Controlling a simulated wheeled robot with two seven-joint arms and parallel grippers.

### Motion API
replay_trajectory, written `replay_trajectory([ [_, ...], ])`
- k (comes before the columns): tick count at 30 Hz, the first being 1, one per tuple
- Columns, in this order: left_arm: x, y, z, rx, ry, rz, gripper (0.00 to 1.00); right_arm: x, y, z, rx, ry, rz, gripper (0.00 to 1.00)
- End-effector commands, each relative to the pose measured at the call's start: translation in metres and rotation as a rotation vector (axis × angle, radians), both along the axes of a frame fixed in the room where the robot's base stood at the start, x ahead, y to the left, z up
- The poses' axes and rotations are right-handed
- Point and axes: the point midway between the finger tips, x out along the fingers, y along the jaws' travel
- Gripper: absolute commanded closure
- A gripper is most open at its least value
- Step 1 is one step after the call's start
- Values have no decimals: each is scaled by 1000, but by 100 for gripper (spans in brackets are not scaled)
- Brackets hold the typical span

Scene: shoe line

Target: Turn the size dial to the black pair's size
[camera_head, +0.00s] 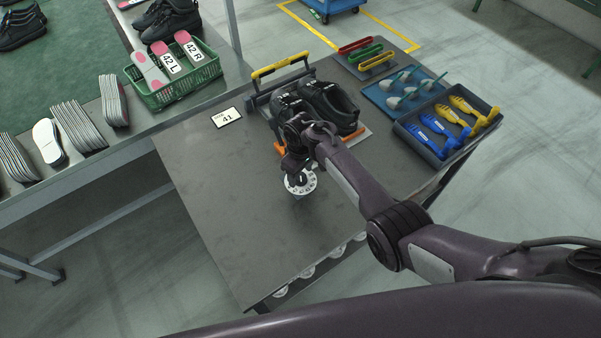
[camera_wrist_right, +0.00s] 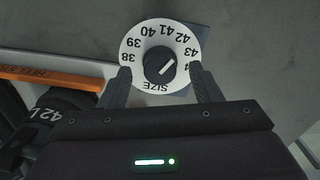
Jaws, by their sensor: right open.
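The size dial (camera_head: 301,183) is a white numbered disc on the grey table. In the right wrist view the dial (camera_wrist_right: 132,68) shows numbers from 38 to 44 and a dark knob (camera_wrist_right: 157,68). The white mark on the knob points to about 42. My right gripper (camera_wrist_right: 160,72) is open, its fingers apart on either side of the knob, not closed on it. In the head view my right gripper (camera_head: 296,170) is right at the dial, partly covering it. The black pair (camera_head: 330,105) stands behind it; one shoe in the wrist view (camera_wrist_right: 42,128) reads "42 L". My left gripper is out of view.
A card (camera_head: 227,117) reading 41 lies left of the shoes. A yellow-handled rack (camera_head: 281,67) and orange bar (camera_wrist_right: 45,78) are close to the shoes. Trays with blue and yellow tools (camera_head: 430,150) stand at right. The table's front left is clear.

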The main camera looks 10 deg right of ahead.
Motion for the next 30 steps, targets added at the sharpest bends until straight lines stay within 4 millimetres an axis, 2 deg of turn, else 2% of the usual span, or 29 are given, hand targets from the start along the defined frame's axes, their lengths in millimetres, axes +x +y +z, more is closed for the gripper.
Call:
replay_trajectory([
  [6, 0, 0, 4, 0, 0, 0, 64, 0, 0, 38, 2, -4, -1, 42],
  [12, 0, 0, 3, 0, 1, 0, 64, 1, 0, 62, 1, -3, -1, 42],
  [16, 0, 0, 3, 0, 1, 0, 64, 0, 0, 68, 0, -1, -1, 42],
  [30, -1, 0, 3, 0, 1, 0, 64, 0, 0, 68, 0, -1, -1, 42],
])
